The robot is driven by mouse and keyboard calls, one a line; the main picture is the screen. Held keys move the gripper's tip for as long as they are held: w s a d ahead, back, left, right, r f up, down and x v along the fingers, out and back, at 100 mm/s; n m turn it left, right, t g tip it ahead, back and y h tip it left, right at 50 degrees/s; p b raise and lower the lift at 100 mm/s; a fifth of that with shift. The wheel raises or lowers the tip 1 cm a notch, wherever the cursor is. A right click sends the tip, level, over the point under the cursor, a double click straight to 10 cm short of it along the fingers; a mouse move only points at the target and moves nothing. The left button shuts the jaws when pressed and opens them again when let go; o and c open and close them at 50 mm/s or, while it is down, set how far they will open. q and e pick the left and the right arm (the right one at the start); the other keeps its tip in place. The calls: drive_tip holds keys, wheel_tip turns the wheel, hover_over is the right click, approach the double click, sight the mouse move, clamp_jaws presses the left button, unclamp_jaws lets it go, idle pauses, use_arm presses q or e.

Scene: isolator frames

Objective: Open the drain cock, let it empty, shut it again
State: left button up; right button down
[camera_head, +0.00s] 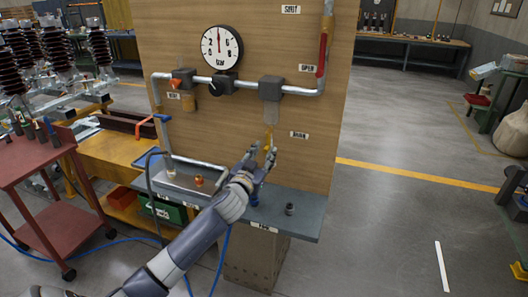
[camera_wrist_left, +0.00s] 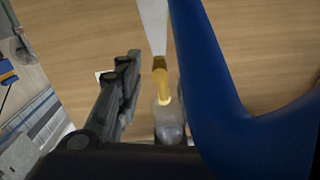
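A small brass-yellow drain cock (camera_head: 268,138) hangs under a clear bowl (camera_head: 271,113) on the wooden panel, beside a small label that seems to read DRAIN (camera_head: 299,135). My left gripper (camera_head: 262,157) is just below the cock, its two fingers spread with a gap between them. In the left wrist view the yellow cock (camera_wrist_left: 160,72) shows beyond the gap, to the right of one dark finger (camera_wrist_left: 120,92). I cannot tell whether a finger touches it. A large blue shape hides the right of that view. My right gripper is not in view.
A dial gauge (camera_head: 222,47), a pipe (camera_head: 330,88) and a red lever (camera_head: 322,55) are on the panel. The grey shelf (camera_head: 300,225) below bears a small dark cylinder (camera_head: 290,209). A metal tray (camera_head: 170,181) is to the left. Open floor lies right.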

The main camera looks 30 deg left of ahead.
use_arm(q)
drive_tip(key=shift+w+a, duration=0.1)
drive_tip(key=shift+w, duration=0.45)
clamp_jaws()
drive_tip(key=shift+a+m, duration=0.15)
drive_tip(key=shift+m, duration=0.15)
drive_tip(key=a+r+m+p, duration=0.2)
drive_tip(key=m+p, duration=0.2)
drive_tip(key=m, duration=0.4)
drive_tip(key=s+a+r+m+p, duration=0.1)
drive_tip(key=a+r+m+p, duration=0.1)
drive_tip(key=m, duration=0.7)
drive_tip(key=shift+a+r+p, duration=0.3)
drive_tip(key=shift+r+p, duration=0.15)
drive_tip(key=shift+p, duration=0.4)
drive_tip(key=shift+s+r+m, duration=0.1)
drive_tip(key=shift+m, duration=0.2)
